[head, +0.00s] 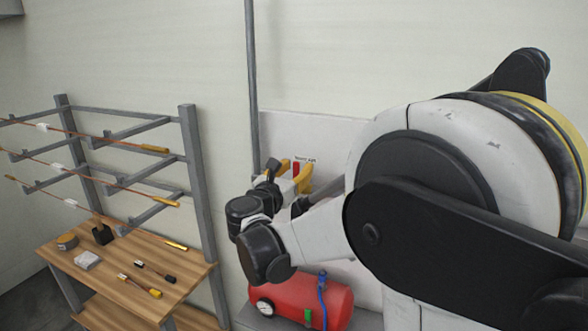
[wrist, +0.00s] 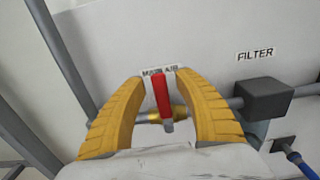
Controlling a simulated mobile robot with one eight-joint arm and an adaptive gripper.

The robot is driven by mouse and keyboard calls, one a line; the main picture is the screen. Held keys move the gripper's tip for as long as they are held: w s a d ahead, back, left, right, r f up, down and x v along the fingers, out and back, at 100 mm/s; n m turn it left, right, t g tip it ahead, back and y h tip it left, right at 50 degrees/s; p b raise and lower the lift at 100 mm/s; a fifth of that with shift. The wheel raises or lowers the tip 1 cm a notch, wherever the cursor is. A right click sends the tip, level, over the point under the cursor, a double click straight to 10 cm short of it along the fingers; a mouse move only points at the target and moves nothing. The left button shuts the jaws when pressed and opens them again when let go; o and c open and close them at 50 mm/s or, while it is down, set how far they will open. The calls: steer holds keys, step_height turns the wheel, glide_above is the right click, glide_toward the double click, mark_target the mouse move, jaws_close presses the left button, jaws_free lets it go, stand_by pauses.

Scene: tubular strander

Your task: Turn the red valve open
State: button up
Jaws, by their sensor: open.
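My gripper is open. In the head view the red handle (head: 296,169) shows small between the yellow fingers of my gripper (head: 292,174), in front of the pale panel. My arm hides part of the pipe there.
A dark filter block (wrist: 263,98) sits on the pipe to the right, under a "FILTER" label. A red air tank (head: 322,303) stands below my wrist. A wooden bench (head: 135,275) with tools and a grey rack (head: 192,150) is at left. A vertical grey pipe (head: 252,80) runs beside the panel.

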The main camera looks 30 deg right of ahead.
mark_target(322, 190)
jaws_close()
steer(key=shift+s, duration=0.1)
steer(key=s+d+f+m+b, duration=0.1)
steer(key=m, duration=0.3)
steer(key=s+d+f+m+b, duration=0.2)
steer(key=m, duration=0.3)
steer(key=s+d+f+m+b, duration=0.1)
steer(key=s+f+m, duration=0.1)
steer(key=m, duration=0.2)
steer(key=shift+s+d, duration=0.2)
steer(key=shift+s+d+f+m+b, duration=0.15)
steer(key=shift+f+m+b, duration=0.55)
steer(key=shift+m, duration=0.55)
steer(key=shift+s+d+f+m+b, duration=0.1)
steer(key=shift+f+m+b, duration=0.6)
steer(key=shift+m, duration=0.55)
steer(key=shift+a, duration=0.1)
